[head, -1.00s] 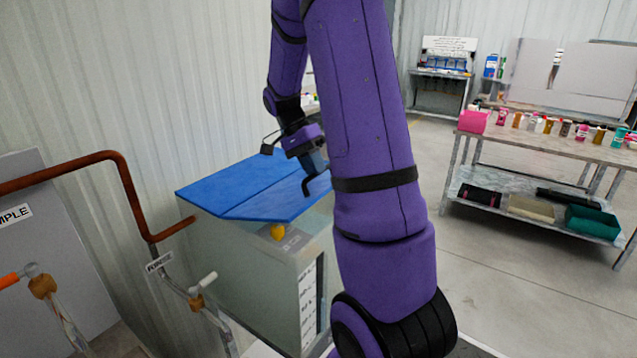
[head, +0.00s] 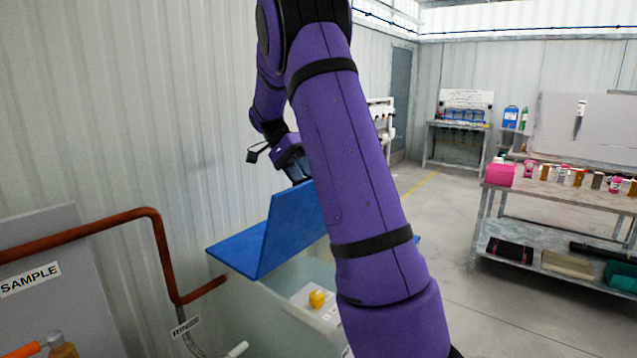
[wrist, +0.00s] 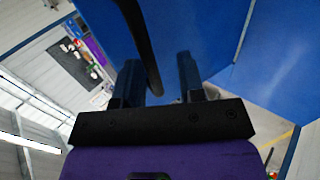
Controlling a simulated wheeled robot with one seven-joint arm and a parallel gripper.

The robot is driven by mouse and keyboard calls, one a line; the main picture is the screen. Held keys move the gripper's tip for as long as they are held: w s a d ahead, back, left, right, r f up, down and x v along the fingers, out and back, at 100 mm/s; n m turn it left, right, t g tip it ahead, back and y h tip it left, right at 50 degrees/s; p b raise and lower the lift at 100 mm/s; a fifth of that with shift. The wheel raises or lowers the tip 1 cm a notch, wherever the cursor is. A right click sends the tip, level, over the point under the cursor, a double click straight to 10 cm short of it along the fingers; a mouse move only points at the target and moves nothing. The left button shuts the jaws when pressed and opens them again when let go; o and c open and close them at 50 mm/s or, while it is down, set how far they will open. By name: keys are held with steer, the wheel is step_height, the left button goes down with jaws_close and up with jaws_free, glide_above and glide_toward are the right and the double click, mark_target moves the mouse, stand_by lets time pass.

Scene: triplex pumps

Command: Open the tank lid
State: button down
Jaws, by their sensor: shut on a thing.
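The tank lid's front flap (head: 290,225) is blue and stands tilted steeply up from its fold. The lid's back part (head: 236,254) lies flat on the tank (head: 262,312), whose front opening is uncovered. My gripper (head: 298,176) is at the top edge of the raised flap, partly hidden behind it and my arm. In the wrist view my gripper (wrist: 160,78) is shut on the dark curved lid handle (wrist: 143,42), and the blue lid fills much of the picture. My arm hides the flap's right side.
A rusty pipe (head: 158,235) and the SAMPLE panel (head: 40,245) stand at left, close to the tank. A corrugated wall is behind. A shelf table (head: 570,200) with bottles stands at right, with clear floor before it.

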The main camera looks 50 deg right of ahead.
steer(key=c, duration=1.9)
jaws_free()
steer(key=shift+g, duration=0.8)
steer(key=w, duration=0.1)
steer(key=w+f, duration=0.1)
steer(key=w, duration=0.2)
steer(key=shift+w+a+f, duration=0.15)
steer(key=shift+a+f, duration=0.15)
steer(key=shift+a, duration=0.05)
steer(key=shift+o, duration=0.4)
steer(key=shift+w+a+f+g, duration=0.15)
steer(key=shift+w+g, duration=0.25)
steer(key=shift+w, duration=0.25)
steer(key=shift+w+d+f+g, duration=0.15)
steer(key=shift+w+g, duration=0.25)
steer(key=shift+w, duration=0.25)
steer(key=shift+a, duration=0.1)
steer(key=o, duration=0.7)
steer(key=shift+w, duration=0.15)
steer(key=shift+r, duration=0.25)
